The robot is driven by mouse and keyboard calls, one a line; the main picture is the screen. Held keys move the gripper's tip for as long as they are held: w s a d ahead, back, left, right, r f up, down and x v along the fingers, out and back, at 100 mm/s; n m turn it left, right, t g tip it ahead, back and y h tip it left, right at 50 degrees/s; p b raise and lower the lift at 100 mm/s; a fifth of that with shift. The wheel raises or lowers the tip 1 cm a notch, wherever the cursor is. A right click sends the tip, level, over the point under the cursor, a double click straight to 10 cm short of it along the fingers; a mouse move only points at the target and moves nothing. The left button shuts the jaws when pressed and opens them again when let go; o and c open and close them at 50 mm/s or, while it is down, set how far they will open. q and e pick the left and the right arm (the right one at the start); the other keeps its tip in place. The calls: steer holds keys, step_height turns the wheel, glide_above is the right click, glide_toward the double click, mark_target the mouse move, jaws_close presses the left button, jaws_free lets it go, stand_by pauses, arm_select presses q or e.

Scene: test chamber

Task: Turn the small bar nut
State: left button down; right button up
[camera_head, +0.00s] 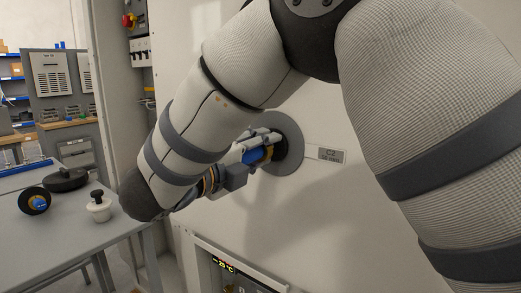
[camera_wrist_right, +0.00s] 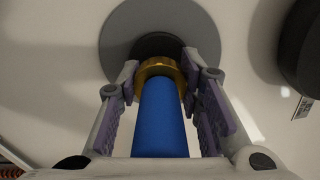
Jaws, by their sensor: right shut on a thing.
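The small bar nut (camera_wrist_right: 160,67) is a gold ring at the far end of a blue bar (camera_wrist_right: 161,120) in the right wrist view. It sits against a black hub (camera_wrist_right: 158,44) at the middle of a round grey plate (camera_wrist_right: 124,30) on the wall. My right gripper (camera_wrist_right: 160,60) is shut on the nut, with one fingertip at each side of it. In the head view the blue bar (camera_head: 258,155) and the grey plate (camera_head: 291,165) show beyond my right forearm, but I cannot make out the nut there. My left gripper is out of view.
A label (camera_head: 326,154) is on the wall right of the plate. On a grey table (camera_head: 60,245) at left stand a white pot with a black knob (camera_head: 99,207), a black wheel (camera_head: 34,201) and a dark round object (camera_head: 66,180).

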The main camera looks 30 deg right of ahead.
steer(key=shift+r+m, duration=0.1)
steer(key=shift+m, duration=0.8)
steer(key=o, duration=1.2)
steer(key=shift+d, duration=0.1)
steer(key=v, duration=1.2)
